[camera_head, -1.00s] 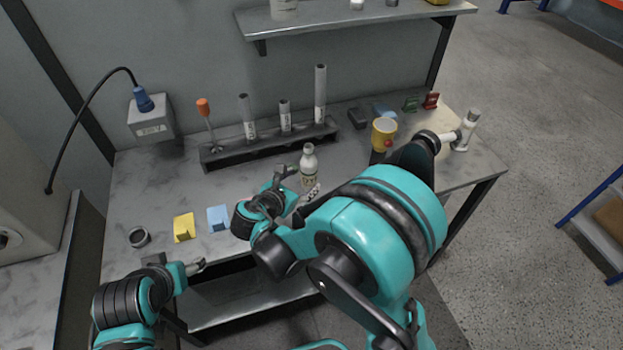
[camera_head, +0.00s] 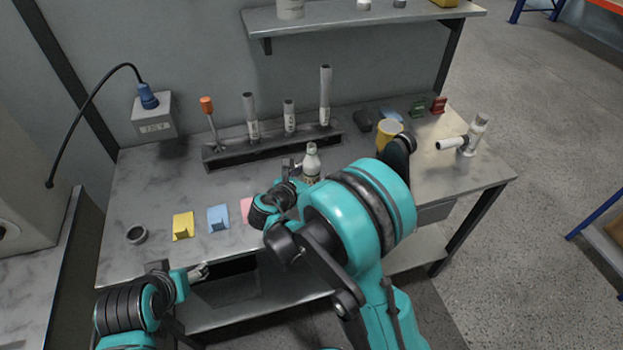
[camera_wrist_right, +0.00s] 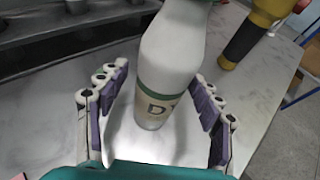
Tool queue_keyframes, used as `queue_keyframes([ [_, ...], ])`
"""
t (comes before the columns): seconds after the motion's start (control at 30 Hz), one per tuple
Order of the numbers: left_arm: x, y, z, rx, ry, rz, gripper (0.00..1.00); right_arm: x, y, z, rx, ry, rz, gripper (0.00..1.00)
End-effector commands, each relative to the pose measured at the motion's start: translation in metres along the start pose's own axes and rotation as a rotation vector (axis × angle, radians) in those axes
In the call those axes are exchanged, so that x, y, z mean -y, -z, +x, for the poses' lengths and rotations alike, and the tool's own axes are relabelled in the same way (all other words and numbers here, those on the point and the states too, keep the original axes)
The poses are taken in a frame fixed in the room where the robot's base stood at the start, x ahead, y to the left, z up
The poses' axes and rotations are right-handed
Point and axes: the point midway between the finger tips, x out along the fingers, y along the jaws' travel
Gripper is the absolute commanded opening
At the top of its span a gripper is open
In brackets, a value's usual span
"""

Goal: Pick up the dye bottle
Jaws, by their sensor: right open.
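The dye bottle (camera_head: 311,160) is white with a pale label and a green band, and stands upright on the workbench. In the right wrist view the bottle (camera_wrist_right: 164,78) is between the two fingers of my right gripper (camera_wrist_right: 160,112). The fingers are open, with a gap visible on each side of the bottle. In the head view my right gripper (camera_head: 297,168) is beside the bottle and partly hidden by my arm. My left gripper (camera_head: 200,272) is near the front edge of the bench, away from the bottle; its finger gap is not clear.
A dark rack (camera_head: 270,146) with several upright tubes stands behind the bottle. Yellow (camera_head: 183,225) and blue (camera_head: 218,217) blocks lie at left, beside a small dark ring (camera_head: 137,234).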

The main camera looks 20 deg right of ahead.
Motion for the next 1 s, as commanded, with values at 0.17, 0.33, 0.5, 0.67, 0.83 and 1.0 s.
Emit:
queue_keyframes([
  [0.17,0.000,0.000,0.000,0.000,0.000,0.000,0.64,0.000,0.000,-0.001,0.000,0.000,0.000,0.45],
  [0.33,0.000,0.000,0.000,0.000,0.000,0.000,0.64,0.000,0.000,-0.001,0.000,0.000,0.000,0.07],
  [0.5,0.000,0.000,0.000,0.000,0.000,0.000,0.64,0.000,0.000,-0.001,0.000,0.000,0.000,0.07],
  [0.67,0.000,0.001,-0.002,0.000,0.000,0.000,0.64,0.000,-0.003,-0.002,0.000,0.000,0.000,0.06],
  [0.83,0.000,0.006,-0.009,0.000,0.000,0.000,0.64,0.000,-0.019,-0.009,0.000,0.000,0.000,0.06],
  [1.0,0.000,0.015,-0.021,0.000,0.000,0.000,0.64,0.006,-0.045,-0.023,0.000,0.000,0.000,0.06],
])
